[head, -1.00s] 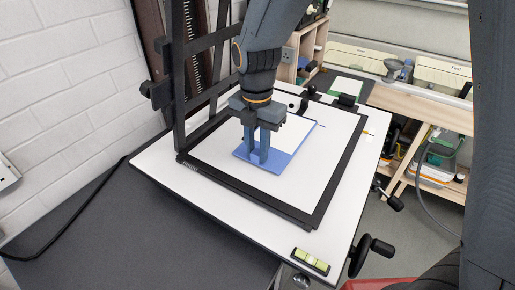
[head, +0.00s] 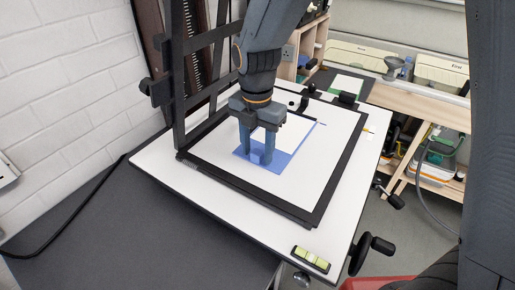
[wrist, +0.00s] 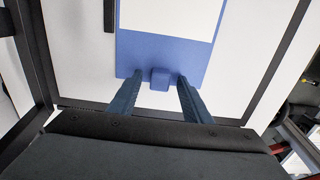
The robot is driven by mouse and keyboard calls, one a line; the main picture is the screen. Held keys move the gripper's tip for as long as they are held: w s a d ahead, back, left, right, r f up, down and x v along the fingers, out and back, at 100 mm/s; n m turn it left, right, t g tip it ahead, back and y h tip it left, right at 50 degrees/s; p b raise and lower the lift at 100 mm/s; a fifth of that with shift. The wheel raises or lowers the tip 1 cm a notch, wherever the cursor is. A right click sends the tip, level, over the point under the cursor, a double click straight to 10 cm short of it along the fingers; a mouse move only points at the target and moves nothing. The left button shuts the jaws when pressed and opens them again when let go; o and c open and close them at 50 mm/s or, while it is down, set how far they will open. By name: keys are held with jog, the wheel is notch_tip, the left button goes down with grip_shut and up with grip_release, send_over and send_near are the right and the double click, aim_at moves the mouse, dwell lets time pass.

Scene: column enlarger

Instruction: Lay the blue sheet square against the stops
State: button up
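The blue sheet (head: 281,161) lies on the white board inside a black frame, with a large white area in its middle. In the wrist view the blue sheet (wrist: 135,55) carries a small raised blue block (wrist: 160,78) at its near edge. My gripper (head: 257,161) is open, its fingers down on either side of that block, with a gap on each side. In the wrist view a dark bar (wrist: 108,15), perhaps a stop, lies along the sheet's left edge with a thin gap. My gripper hides part of the sheet in the head view.
The black frame (head: 312,211) surrounds the sheet on the white baseboard (head: 240,212). A dark column (head: 178,80) rises at the left. A black block (head: 347,99) stands at the far edge. A level (head: 311,260) lies at the front corner, near a black hand crank (head: 382,245).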

jog(key=shift+r, duration=0.15)
dwell(0.4)
jog(key=shift+r+p, duration=2.1)
jog(key=shift+r, duration=0.5)
jog(key=shift+r+p, duration=0.3)
jog(key=shift+r, duration=0.95)
notch_tip(320, 180, up, 8)
jog(key=b, duration=0.2)
jog(key=shift+b, duration=0.4)
jog(key=shift+s+d+f, duration=0.1)
